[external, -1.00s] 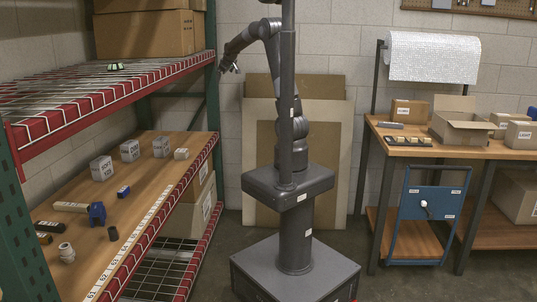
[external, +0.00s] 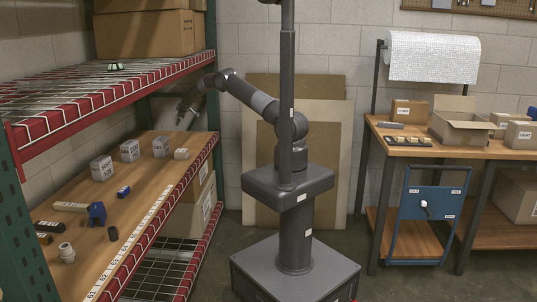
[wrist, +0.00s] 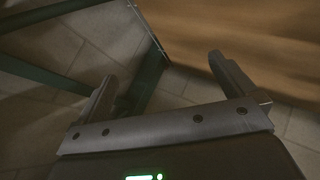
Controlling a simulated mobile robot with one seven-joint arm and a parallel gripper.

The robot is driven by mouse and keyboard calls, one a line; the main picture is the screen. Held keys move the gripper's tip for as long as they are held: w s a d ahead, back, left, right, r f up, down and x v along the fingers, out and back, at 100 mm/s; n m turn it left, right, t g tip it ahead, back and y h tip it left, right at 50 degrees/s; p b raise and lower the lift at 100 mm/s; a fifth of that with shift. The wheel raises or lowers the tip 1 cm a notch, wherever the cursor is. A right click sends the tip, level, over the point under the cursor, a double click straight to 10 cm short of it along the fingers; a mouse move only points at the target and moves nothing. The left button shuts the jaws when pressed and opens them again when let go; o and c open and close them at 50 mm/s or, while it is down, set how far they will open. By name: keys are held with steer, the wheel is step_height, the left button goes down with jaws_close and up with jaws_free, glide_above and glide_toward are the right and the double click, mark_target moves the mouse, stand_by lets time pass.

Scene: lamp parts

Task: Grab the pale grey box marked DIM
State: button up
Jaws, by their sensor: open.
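Three pale grey boxes stand on the wooden shelf in the external view: a front one (external: 102,168), a middle one (external: 130,151) and a back one (external: 161,147). Their dark labels are too small to read surely, so I cannot tell which one says DIM. My gripper (external: 184,116) is above the back end of the shelf, higher than the boxes and to the right of the back one. In the wrist view my gripper (wrist: 166,83) has its two fingers wide apart with nothing between them. No box can be made out there.
A small whitish block (external: 181,154) stands right of the back box. A blue clamp-like tool (external: 97,212) and small parts lie nearer. The red-edged wire shelf (external: 110,85) overhangs the boxes. A green post (external: 212,90) stands at the rack's back corner.

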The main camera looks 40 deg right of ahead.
steer(key=s+a+f+m+g+y, duration=0.1)
steer(key=s+a, duration=0.1)
steer(key=a, duration=0.8)
steer(key=s+a+f+g+y, duration=0.1)
steer(key=s+a+y, duration=0.15)
steer(key=a, duration=0.65)
steer(key=m+g, duration=0.1)
steer(key=g, duration=0.1)
glide_toward(132, 143)
steer(key=shift+y, duration=0.45)
steer(key=f, duration=0.1)
steer(key=w+f, duration=0.1)
steer(key=f, duration=0.1)
steer(key=w+f, duration=0.1)
steer(key=shift+a+f, duration=0.1)
steer(key=shift+f, duration=0.1)
steer(key=shift+a+f, duration=0.25)
steer(key=shift+a, duration=0.05)
steer(key=shift+x, duration=3.4)
steer(key=shift+w, duration=0.1)
steer(key=c, duration=0.7)
